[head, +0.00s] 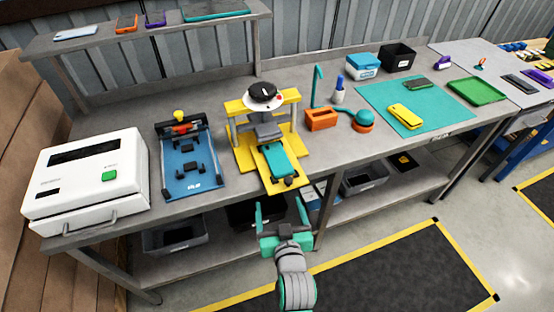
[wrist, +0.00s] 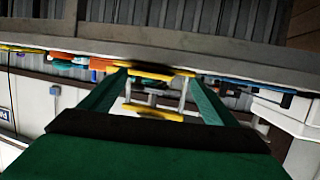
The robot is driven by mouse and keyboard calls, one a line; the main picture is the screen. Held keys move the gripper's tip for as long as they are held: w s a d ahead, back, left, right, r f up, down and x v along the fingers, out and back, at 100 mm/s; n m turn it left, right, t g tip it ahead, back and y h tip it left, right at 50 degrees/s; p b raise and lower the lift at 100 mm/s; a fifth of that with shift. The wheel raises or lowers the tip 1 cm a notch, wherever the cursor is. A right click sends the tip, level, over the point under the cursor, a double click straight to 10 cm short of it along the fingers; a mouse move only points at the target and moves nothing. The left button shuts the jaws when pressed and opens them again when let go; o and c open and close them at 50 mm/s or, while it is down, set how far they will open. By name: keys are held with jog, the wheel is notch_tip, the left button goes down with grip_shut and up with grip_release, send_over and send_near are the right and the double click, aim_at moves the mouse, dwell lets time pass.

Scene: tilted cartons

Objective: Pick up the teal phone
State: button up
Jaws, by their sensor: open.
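A teal phone (head: 279,160) lies on the front of a yellow press fixture (head: 247,155) on the workbench, below the press head. A dark round knob shows at its near end. My gripper (head: 281,210) is open and empty, in front of the bench's front edge and apart from the phone. In the wrist view my gripper (wrist: 158,78) has its two green fingers spread, with the yellow fixture (wrist: 155,110) showing between them. I cannot make out the phone in that view.
A blue fixture (head: 190,165) and a white machine (head: 90,180) stand left of the press. An orange box (head: 321,119) and a teal mat (head: 440,118) with a yellow phone (head: 405,115) lie right. A raised shelf (head: 150,30) runs behind. The floor in front is clear.

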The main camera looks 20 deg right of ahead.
jog(key=w+d+r, duration=0.1)
jog(key=r, duration=0.1)
jog(key=w+d+r, duration=0.1)
jog(key=w+r, duration=0.1)
jog(key=w+d+r, duration=0.1)
jog(key=w+r, duration=0.1)
jog(key=shift+d+r, duration=0.15)
jog(key=shift+d, duration=0.15)
send_near(278, 158)
jog(key=w, duration=0.2)
jog(key=shift+w+d+r, duration=0.25)
jog(key=shift+d, duration=0.15)
jog(key=w+f, duration=0.1)
jog(key=w, duration=0.1)
jog(key=w+f, duration=0.1)
jog(key=w, duration=0.1)
jog(key=shift+d+f, duration=0.2)
jog(key=shift+f, duration=0.05)
jog(key=shift+w+f, duration=0.1)
jog(key=shift+w, duration=0.3)
jog(key=c, duration=1.4)
jog(key=shift+d, duration=0.1)
